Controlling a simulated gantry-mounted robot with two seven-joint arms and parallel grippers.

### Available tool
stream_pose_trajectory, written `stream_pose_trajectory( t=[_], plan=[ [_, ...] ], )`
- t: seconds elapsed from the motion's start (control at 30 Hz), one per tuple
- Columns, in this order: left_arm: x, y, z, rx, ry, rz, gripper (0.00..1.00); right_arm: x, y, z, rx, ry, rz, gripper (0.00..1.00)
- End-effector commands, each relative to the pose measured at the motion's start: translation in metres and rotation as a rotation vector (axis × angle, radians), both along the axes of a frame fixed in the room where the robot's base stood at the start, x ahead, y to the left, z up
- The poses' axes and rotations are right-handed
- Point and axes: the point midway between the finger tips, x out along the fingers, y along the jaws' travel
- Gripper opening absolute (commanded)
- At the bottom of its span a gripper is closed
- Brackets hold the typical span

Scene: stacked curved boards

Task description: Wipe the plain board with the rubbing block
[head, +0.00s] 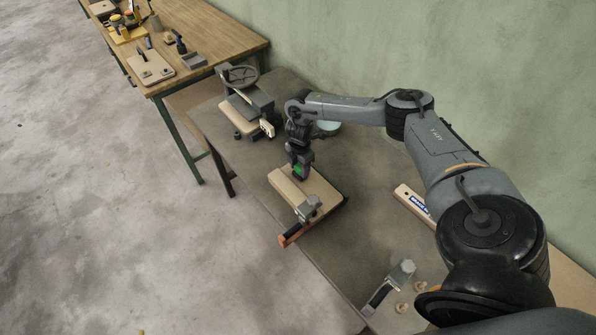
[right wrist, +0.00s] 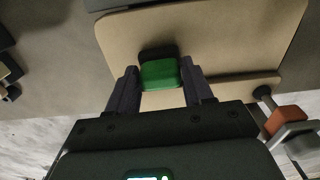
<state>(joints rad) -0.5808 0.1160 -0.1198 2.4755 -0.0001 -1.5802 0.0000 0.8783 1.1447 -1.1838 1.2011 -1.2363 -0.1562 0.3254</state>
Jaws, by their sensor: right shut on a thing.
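The plain board (head: 317,186) is a pale wooden board lying on the dark workbench near its front edge, with a clamp (head: 308,207) at its near end. The board also fills much of the right wrist view (right wrist: 225,45). My right gripper (head: 300,170) is over the far part of the board, pointing down. It is shut on the green rubbing block (right wrist: 160,75), whose dark end lies against or just above the board; I cannot tell whether they touch. The block shows only as a bit of green in the head view. My left gripper is not in view.
A vise with a handwheel (head: 240,77) stands at the bench's far end. A second clamp or plane-like tool (head: 388,285) and small wooden knobs lie at the near end. A labelled wooden piece (head: 412,200) lies right of the board. A wooden table (head: 200,35) with tools stands beyond.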

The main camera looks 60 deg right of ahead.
Motion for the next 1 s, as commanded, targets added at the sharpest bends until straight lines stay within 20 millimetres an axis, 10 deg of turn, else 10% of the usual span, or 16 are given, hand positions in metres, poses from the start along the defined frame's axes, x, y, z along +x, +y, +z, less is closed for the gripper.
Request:
stream_pose_trajectory(
  t=[0.6, 1.0],
  plan=[
    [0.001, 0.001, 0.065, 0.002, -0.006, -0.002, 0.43, -0.002, -0.002, 0.07, -0.001, -0.002, -0.003, 0.23],
    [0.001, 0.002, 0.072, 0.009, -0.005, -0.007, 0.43, -0.002, -0.002, 0.077, -0.001, -0.002, -0.003, 0.23]
  ],
)
